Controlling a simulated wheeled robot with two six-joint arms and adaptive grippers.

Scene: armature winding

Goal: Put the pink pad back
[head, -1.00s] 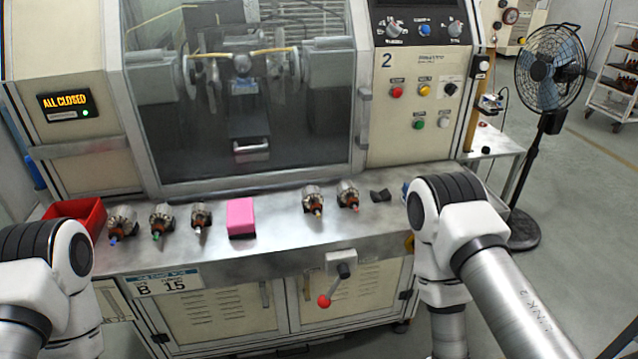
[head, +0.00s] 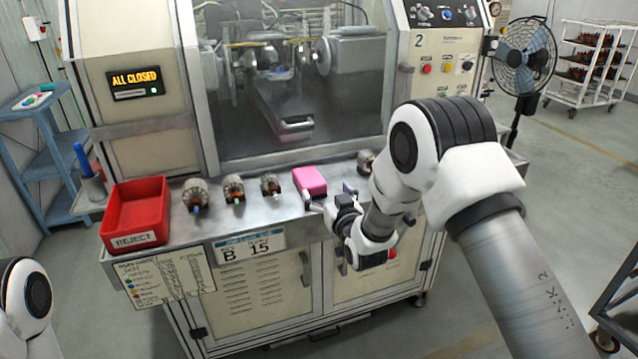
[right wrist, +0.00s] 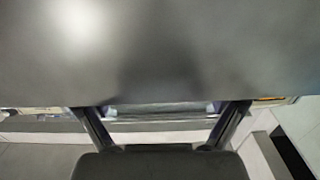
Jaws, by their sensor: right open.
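The pink pad (head: 311,181) lies flat on the steel ledge in front of the winding machine, just right of the row of small armatures. My right gripper (head: 329,197) is open, at the front edge of the ledge, close to the pad on its near right side. I cannot tell whether it touches the pad. In the right wrist view the two fingers (right wrist: 165,112) are spread apart with nothing seen between them, and the pad is not recognisable there. My left gripper is out of view; only part of my left arm shows at the lower left.
Several armatures (head: 234,190) stand on the ledge left of the pad; another (head: 366,161) is partly hidden by my right arm. A red REJECT bin (head: 135,215) sits at the ledge's left end. The machine window (head: 290,85) is behind the ledge, and its sign (head: 135,83) reads ALL CLOSED.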

